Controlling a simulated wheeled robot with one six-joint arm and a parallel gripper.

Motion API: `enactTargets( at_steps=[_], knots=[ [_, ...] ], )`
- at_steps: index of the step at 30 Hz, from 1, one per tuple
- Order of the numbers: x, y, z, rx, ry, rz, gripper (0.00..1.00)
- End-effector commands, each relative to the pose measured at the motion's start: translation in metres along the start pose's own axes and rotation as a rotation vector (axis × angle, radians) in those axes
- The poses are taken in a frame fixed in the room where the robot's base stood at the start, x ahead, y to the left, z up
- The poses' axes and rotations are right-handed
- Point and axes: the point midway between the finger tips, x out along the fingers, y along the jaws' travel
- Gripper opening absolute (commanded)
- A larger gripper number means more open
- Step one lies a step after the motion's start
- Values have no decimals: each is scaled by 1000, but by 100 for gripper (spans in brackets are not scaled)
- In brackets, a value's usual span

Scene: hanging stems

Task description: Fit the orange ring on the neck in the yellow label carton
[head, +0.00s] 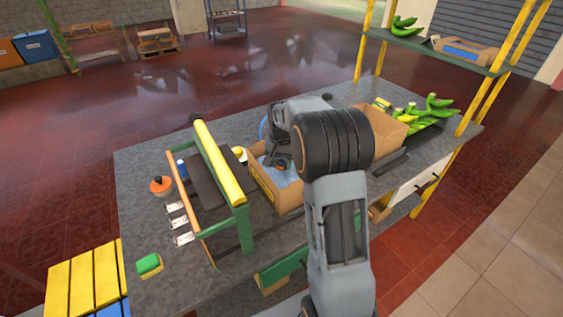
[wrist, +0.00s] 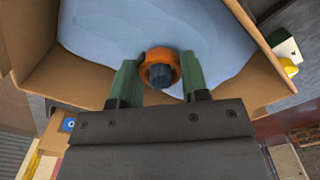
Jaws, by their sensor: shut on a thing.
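The orange ring (wrist: 148,67) sits between the two green fingertips of my gripper (wrist: 160,75), which is shut on it. A dark blue neck (wrist: 160,75) shows in the ring's opening, so the ring appears to be around it; how far down it sits I cannot tell. The neck rises from a pale blue liner (wrist: 105,28) inside a cardboard carton (wrist: 262,85). In the head view the carton (head: 288,200) with a yellow label (head: 262,187) stands mid-table. My gripper (head: 281,165) is over its opening; my arm hides part of it and the ring.
A green frame with a yellow top bar (head: 218,160) stands left of the carton. A second carton (head: 380,130) and green bananas (head: 430,110) are to the right. An orange-topped pot (head: 160,186), white tags (head: 178,222) and a green sponge (head: 149,264) lie at left.

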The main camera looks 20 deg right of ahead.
Motion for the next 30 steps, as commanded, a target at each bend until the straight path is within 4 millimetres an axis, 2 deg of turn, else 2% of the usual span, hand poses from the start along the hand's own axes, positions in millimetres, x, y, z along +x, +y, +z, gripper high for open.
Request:
enactTargets(
  at_steps=[30],
  knots=[
    [12, 0, 0, 0, 0, 0, 11]
  ],
)
